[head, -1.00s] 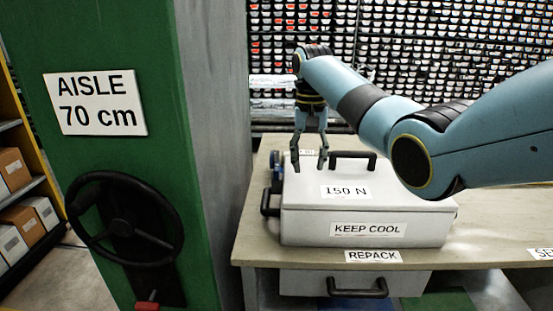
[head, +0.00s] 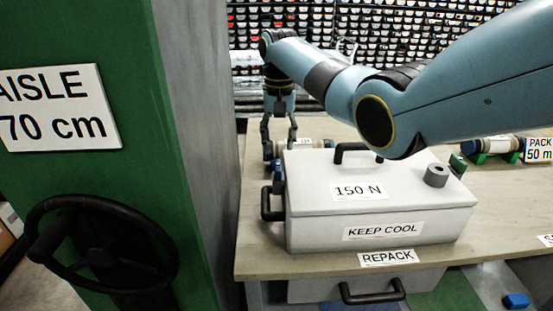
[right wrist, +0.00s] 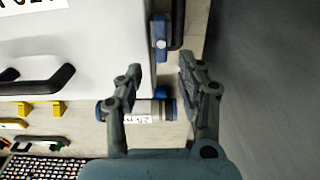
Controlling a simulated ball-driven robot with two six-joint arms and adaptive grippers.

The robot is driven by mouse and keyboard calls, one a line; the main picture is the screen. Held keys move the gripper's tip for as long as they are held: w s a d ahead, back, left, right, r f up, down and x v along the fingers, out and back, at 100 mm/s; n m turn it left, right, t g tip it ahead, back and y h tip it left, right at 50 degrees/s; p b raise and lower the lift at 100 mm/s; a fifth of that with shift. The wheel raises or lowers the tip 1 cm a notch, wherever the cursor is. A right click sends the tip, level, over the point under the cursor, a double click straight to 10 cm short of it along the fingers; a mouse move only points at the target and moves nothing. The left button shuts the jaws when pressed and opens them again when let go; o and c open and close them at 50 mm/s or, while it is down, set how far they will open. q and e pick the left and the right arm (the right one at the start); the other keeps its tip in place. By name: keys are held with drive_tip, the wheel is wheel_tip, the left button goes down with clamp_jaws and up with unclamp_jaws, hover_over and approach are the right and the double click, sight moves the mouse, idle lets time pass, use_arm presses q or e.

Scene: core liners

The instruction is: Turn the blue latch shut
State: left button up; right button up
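The blue latch (head: 279,178) is small and sits on the left side of the white lidded box (head: 365,235), near its back corner. In the right wrist view the latch (right wrist: 160,38) hangs on the box wall beside a black side handle (right wrist: 177,22). My right gripper (head: 278,146) is beyond the box's back left corner. In the right wrist view its two fingers (right wrist: 160,68) are spread and empty, with the latch ahead of the gap between them and not touched. My left gripper is not in view.
A core liner (right wrist: 140,110) with blue ends lies on the bench behind the box, under my right gripper. A green column (head: 180,120) with a black handwheel (head: 95,250) stands close at left. A grey weight (head: 436,174) sits on the lid. The bench right of the box is partly clear.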

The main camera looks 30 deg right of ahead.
sight(278, 161)
wheel_tip(278, 161, down, 4)
drive_tip(key=shift+w+r, duration=0.1)
drive_tip(key=shift+w, duration=0.05)
wheel_tip(278, 161, down, 3)
drive_tip(key=shift+r, duration=0.2)
drive_tip(key=shift+f, duration=0.1)
drive_tip(key=shift+c, duration=0.6)
drive_tip(key=c, duration=0.4)
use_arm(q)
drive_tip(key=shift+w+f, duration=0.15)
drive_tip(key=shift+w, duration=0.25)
use_arm(e)
clamp_jaws()
